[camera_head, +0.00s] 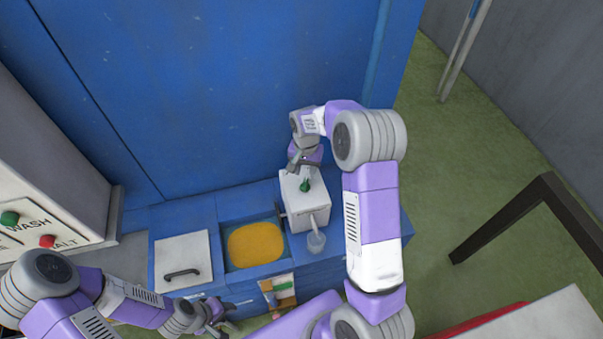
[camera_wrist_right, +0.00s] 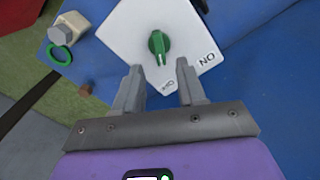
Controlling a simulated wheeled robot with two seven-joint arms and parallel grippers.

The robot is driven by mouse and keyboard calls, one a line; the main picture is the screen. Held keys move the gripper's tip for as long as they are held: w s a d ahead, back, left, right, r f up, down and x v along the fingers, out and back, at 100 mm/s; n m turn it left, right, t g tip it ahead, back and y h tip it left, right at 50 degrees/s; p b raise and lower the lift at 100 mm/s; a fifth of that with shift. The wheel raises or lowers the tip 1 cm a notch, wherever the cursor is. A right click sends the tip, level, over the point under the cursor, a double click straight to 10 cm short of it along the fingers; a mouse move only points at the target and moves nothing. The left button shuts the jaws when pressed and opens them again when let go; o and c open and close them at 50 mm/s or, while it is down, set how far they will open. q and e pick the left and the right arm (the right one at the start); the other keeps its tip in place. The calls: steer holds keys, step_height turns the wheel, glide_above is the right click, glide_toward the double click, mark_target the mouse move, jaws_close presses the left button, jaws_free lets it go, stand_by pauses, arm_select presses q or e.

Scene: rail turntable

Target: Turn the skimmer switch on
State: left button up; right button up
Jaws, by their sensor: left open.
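The skimmer switch is a green rotary knob (camera_wrist_right: 158,43) on a white plate. It also shows in the head view (camera_head: 305,186) on top of a white box (camera_head: 310,207). In the right wrist view its pale mark points down toward a small, hard-to-read label, not toward "ON" at the right. My right gripper (camera_wrist_right: 159,82) is open and empty, its fingertips just short of the knob, with the knob ahead of the gap; in the head view it is over the box's far end (camera_head: 298,162). My left gripper (camera_head: 222,318) is open, low beside the blue cabinet's front.
A blue wall (camera_head: 220,90) rises behind. A panel with WASH and HALT buttons (camera_head: 30,225) stands left.

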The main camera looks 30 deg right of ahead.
mark_target(305, 182)
step_height(305, 182, down, 6)
steer(key=shift+r, duration=0.1)
jaws_close()
stand_by(0.4)
